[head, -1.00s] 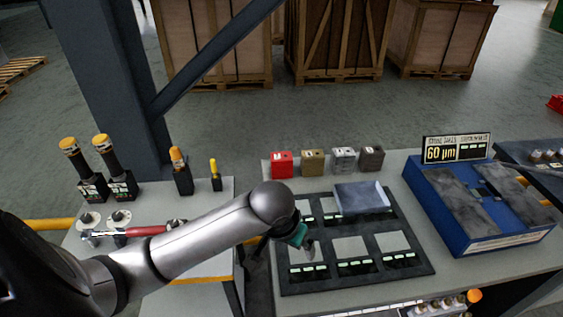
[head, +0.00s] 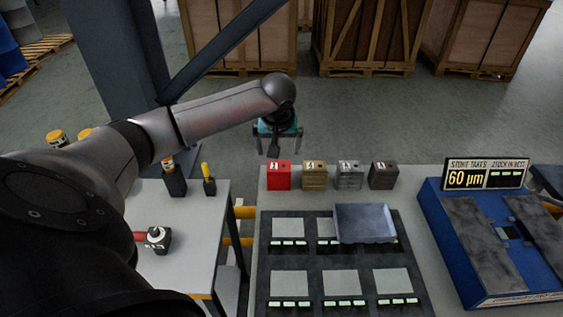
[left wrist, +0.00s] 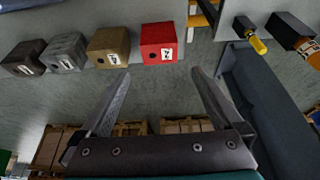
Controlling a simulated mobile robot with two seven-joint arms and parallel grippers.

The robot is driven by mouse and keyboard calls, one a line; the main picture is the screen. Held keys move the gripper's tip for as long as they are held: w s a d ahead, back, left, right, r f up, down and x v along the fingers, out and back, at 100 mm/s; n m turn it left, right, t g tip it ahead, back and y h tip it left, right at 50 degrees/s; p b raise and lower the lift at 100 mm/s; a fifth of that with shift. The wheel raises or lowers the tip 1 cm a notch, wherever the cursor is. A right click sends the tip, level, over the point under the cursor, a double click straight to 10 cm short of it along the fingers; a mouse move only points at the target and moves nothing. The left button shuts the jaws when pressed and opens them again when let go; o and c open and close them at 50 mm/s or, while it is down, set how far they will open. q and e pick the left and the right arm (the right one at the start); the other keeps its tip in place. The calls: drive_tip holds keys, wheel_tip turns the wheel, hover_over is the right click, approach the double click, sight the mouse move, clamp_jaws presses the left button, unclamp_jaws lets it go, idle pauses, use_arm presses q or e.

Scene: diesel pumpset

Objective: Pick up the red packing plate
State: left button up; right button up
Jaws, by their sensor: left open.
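The red packing plate (head: 279,177) appears to be the small red block with a white number label, at the left end of a row of blocks on the bench's far edge. It also shows in the left wrist view (left wrist: 158,43), just beyond and between the fingertips. My left gripper (head: 279,151) is open and empty, its fingers pointing down above and slightly behind the red block, apparently not touching it. The open fingers (left wrist: 160,72) spread on either side in the left wrist view. My right gripper is not in view.
Close to the right of the red block stand a brass-coloured block (head: 314,176), a silver block (head: 350,176) and a dark block (head: 383,176). A grey tray (head: 364,222) lies on the dark panelled mat (head: 310,261). A blue box (head: 470,255) stands right.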

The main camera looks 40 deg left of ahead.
sight(279, 165)
use_arm(q)
drive_tip(key=b+x, duration=0.1)
drive_tip(key=x, duration=0.8)
drive_tip(key=shift+w+a+f+b, duration=0.2)
drive_tip(key=shift+w+f+b, duration=0.1)
drive_tip(key=shift+b, duration=0.1)
drive_tip(key=shift+a+f, duration=0.1)
drive_tip(key=shift+f, duration=0.25)
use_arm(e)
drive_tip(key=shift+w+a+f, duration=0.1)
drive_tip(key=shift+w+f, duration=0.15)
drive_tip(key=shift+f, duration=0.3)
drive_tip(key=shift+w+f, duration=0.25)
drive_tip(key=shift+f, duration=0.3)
use_arm(q)
drive_tip(key=shift+c, duration=0.2)
drive_tip(key=c, duration=1.5)
drive_tip(key=shift+w+r, duration=0.1)
clamp_jaws()
